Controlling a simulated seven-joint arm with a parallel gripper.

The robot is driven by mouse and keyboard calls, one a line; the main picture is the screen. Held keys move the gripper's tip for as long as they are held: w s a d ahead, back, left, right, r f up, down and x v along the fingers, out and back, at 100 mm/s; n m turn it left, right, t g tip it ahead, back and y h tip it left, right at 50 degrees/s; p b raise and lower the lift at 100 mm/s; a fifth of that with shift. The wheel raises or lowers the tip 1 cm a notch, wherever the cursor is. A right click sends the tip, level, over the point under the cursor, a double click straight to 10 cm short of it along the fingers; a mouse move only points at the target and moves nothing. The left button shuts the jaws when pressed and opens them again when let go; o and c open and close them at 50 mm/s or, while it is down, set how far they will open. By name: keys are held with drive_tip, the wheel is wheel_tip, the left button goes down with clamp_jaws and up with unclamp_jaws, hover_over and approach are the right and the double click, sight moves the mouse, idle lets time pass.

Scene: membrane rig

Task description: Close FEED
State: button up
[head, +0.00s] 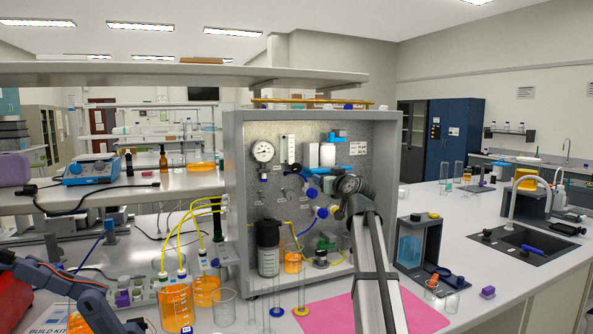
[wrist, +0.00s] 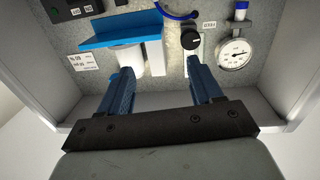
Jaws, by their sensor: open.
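No FEED label is readable. In the wrist view, which looks upside down, a black knob (wrist: 191,40) sits at the end of a white strip on the speckled panel, with a small unreadable tag (wrist: 209,24) beside it. My gripper (wrist: 160,68) is open and empty. Its right finger points just short of the knob, and its left finger overlaps the white cylinders (wrist: 130,57); contact cannot be told. In the head view the panel carries a white flow meter strip (head: 286,147), and blue-handled valves (head: 322,212) lower down.
A round gauge (wrist: 236,52) is beside the knob. The blue bracket (wrist: 120,30) holds the white cylinders. The grey rig frame (head: 232,185) encloses the panel. Glassware with orange liquid (head: 176,305) stands in front left, and a pink mat (head: 325,314) lies before the rig.

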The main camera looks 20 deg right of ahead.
sight(298, 169)
drive_tip(key=shift+n+y, duration=0.3)
drive_tip(key=shift+y, duration=0.5)
drive_tip(key=w+a, duration=0.1)
drive_tip(key=w, duration=0.4)
drive_tip(key=w+a, duration=0.2)
drive_tip(key=w, duration=0.3)
drive_tip(key=w+a+r, duration=0.1)
drive_tip(key=w, duration=0.4)
drive_tip(key=shift+w+a, duration=0.15)
drive_tip(key=shift+a, duration=0.05)
drive_tip(key=shift+f, duration=0.1)
drive_tip(key=shift+c, duration=0.3)
drive_tip(key=c, duration=1)
